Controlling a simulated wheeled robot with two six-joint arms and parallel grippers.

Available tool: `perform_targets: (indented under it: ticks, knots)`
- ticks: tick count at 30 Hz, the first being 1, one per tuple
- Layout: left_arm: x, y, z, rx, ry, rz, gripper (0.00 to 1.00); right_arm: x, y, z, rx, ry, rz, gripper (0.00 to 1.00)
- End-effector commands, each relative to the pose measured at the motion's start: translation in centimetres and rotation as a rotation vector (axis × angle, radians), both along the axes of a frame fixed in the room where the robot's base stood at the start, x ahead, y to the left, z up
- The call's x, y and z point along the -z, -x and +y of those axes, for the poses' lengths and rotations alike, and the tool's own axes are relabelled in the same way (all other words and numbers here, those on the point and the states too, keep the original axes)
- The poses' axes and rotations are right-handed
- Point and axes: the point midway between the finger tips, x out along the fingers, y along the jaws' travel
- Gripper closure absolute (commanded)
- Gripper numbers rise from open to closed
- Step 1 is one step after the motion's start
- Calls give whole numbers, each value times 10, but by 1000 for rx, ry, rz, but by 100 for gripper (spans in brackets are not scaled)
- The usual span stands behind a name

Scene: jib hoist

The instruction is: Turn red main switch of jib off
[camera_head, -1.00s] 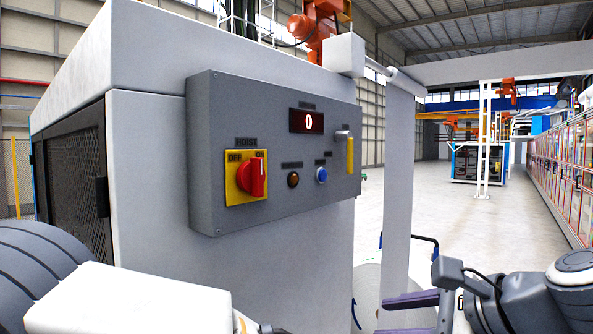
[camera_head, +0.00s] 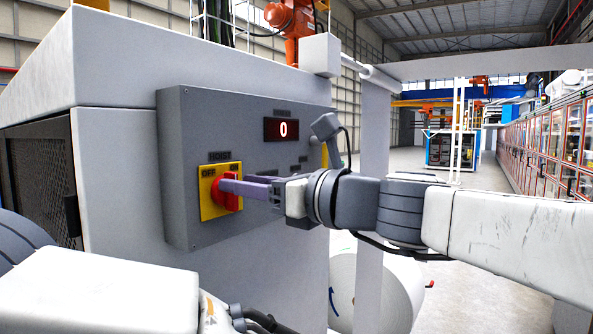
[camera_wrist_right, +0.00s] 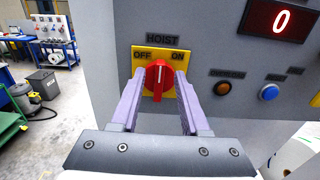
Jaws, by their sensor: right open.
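The red switch knob (camera_head: 229,194) sits on a yellow plate (camera_head: 209,207) marked OFF at left and ON at right, under a HOIST label. In the right wrist view the knob (camera_wrist_right: 158,79) stands about upright between the two words. My right gripper (camera_head: 224,187) is open, with its purple fingers reaching to the knob. In the right wrist view the fingertips (camera_wrist_right: 159,76) lie on either side of the knob, with a small gap visible. Contact cannot be told. My left gripper is out of view.
The grey control panel (camera_head: 190,120) carries a red display (camera_head: 282,130) reading 0. An amber button (camera_wrist_right: 222,88) and a blue button (camera_wrist_right: 268,92) sit right of the switch. A white post (camera_head: 372,140) stands right of the cabinet. Open floor lies beyond.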

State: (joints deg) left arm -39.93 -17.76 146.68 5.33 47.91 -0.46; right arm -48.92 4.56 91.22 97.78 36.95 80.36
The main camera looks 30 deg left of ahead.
Motion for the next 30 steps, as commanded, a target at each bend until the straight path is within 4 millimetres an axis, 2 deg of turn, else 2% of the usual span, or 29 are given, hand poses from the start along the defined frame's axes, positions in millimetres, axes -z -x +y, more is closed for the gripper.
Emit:
perform_targets:
  ticks: [3, 12, 14, 15, 16, 25, 30]
  knots:
    - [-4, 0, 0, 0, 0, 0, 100, -1, 0, 8, -1, 0, 1, 54]
    - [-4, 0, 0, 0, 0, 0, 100, 0, -1, 10, 0, 0, -1, 54]
    - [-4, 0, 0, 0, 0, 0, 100, 0, -1, 10, 0, 0, -1, 77]
    - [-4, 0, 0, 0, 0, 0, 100, 0, -1, 10, 0, 0, -1, 93]
    - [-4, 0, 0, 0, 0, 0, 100, 0, -1, 10, 0, 0, -1, 100]
    - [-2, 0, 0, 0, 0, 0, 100, 1, -1, 9, 1, 1, -13, 100]
    - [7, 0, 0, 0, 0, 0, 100, 3, 0, 10, 1, 5, -65, 100]
